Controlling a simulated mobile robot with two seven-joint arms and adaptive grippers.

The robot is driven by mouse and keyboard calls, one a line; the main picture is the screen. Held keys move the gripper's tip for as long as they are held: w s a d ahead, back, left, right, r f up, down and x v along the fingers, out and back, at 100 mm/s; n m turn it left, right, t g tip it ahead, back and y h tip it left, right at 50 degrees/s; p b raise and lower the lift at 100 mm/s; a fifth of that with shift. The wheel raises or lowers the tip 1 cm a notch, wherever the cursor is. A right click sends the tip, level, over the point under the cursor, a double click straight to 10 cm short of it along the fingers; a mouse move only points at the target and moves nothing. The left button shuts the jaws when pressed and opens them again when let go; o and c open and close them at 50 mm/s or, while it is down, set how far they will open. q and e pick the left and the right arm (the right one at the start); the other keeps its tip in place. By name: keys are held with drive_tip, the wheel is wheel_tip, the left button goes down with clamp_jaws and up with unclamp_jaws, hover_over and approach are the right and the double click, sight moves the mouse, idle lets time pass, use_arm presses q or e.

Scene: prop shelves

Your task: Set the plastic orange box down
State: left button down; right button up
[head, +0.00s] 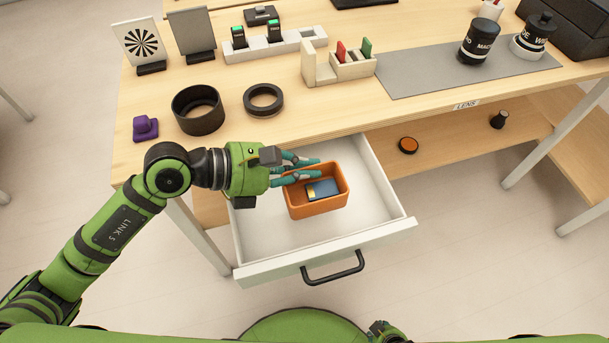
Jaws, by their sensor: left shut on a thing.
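The orange plastic box (320,208) is open-topped and upright, inside the white pulled-out drawer (262,234). A dark blue block with a yellow end (324,190) lies in it. My left gripper (317,169) reaches in from the left with its teal fingers at the box's far left rim, shut on the box. Whether the box's base touches the drawer floor or is slightly above it I cannot tell. My right gripper's fingers do not show.
Drawer floor is bare around the box; the drawer's black handle (334,268) faces me. On the tabletop stand a black cylinder (198,110), a black ring (263,99) and a purple piece (145,128).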

sight(305, 183)
use_arm(q)
wheel_tip(305, 183, down, 3)
drive_tip(key=shift+r, duration=0.1)
drive_tip(key=shift+f, duration=0.4)
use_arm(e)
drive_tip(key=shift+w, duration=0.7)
use_arm(q)
drive_tip(key=shift+f+b, duration=0.2)
drive_tip(key=shift+b, duration=0.1)
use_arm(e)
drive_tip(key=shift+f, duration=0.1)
use_arm(q)
drive_tip(key=shift+f, duration=0.2)
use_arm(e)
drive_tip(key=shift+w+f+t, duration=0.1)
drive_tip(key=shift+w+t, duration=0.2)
use_arm(q)
drive_tip(key=shift+f+b, duration=0.25)
drive_tip(key=shift+b, duration=0.1)
drive_tip(key=c, duration=1.4)
unclamp_jaws()
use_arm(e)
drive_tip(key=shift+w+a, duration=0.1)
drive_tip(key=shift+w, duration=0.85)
